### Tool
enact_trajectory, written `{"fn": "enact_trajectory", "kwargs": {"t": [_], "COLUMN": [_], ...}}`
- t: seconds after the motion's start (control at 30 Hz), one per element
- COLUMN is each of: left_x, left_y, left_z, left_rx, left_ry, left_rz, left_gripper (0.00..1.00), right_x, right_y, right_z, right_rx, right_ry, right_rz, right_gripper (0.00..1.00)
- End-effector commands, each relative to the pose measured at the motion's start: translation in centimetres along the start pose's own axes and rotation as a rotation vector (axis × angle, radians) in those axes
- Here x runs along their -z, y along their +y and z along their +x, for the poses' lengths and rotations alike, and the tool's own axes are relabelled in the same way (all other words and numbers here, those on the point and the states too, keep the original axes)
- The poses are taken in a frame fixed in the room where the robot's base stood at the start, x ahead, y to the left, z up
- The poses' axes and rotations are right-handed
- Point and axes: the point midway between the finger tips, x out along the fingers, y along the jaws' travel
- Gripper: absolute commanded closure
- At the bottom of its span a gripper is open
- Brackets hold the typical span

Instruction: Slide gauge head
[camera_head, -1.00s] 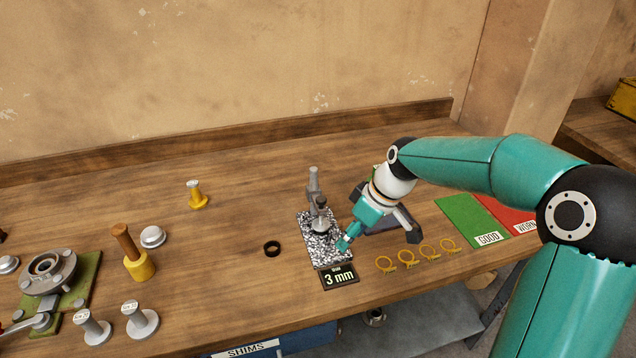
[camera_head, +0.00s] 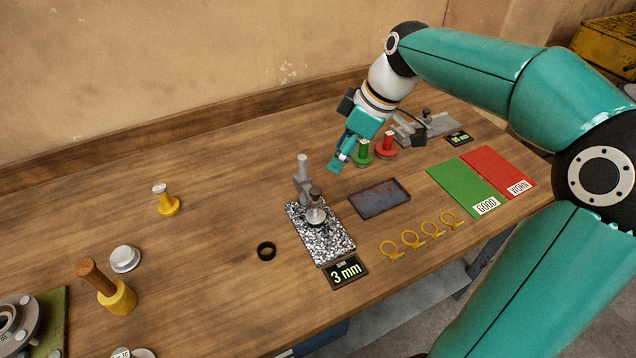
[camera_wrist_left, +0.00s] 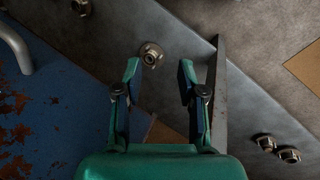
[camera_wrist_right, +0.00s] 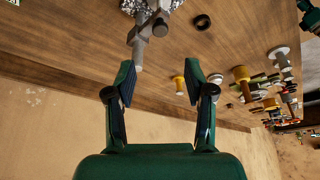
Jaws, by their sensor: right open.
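The gauge stand (camera_head: 303,180) has a grey post and a round gauge head (camera_head: 315,212) on a speckled plate (camera_head: 330,244). A display (camera_head: 346,271) reading 3 mm sits at the plate's front edge. My right gripper (camera_head: 338,164) is raised behind and to the right of the post, apart from it. In the right wrist view my right gripper (camera_wrist_right: 155,82) is open and empty, with the gauge post (camera_wrist_right: 139,50) beyond its fingertips. My left gripper (camera_wrist_left: 158,70) is open and empty in the left wrist view, above a grey surface with nuts; it is out of the head view.
A black ring (camera_head: 266,251) lies left of the plate. To the right are a dark tray (camera_head: 379,198), several yellow rings (camera_head: 411,240), a green GOOD pad (camera_head: 460,188) and a red WORN pad (camera_head: 500,171). Green (camera_head: 364,153) and red (camera_head: 386,146) stamps stand behind the tray.

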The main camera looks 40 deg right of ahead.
Motion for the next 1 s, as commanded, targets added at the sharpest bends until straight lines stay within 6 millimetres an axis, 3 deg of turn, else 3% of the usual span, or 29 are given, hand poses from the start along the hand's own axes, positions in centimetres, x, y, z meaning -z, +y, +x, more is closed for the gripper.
{"fn": "enact_trajectory", "kwargs": {"t": [0.3,0.5,0.7,1.0], "left_x": [0.0,0.0,0.0,0.0], "left_y": [0.2,0.4,0.4,0.4], "left_z": [-0.7,-1.0,-1.2,-1.2], "left_rx": [0.000,0.000,0.000,0.000], "left_ry": [0.001,0.001,0.001,0.001], "left_rz": [0.000,0.000,0.000,0.000], "left_gripper": [0.60,0.60,0.60,0.60], "right_x": [-0.1,-0.1,-0.1,-0.1], "right_y": [-0.1,0.0,0.0,0.0], "right_z": [7.0,10.3,11.9,12.1], "right_rx": [0.006,0.003,0.000,-0.001], "right_ry": [-0.004,-0.002,0.000,0.000], "right_rz": [0.002,0.003,0.002,0.002], "right_gripper": [0.46,0.46,0.46,0.46]}}
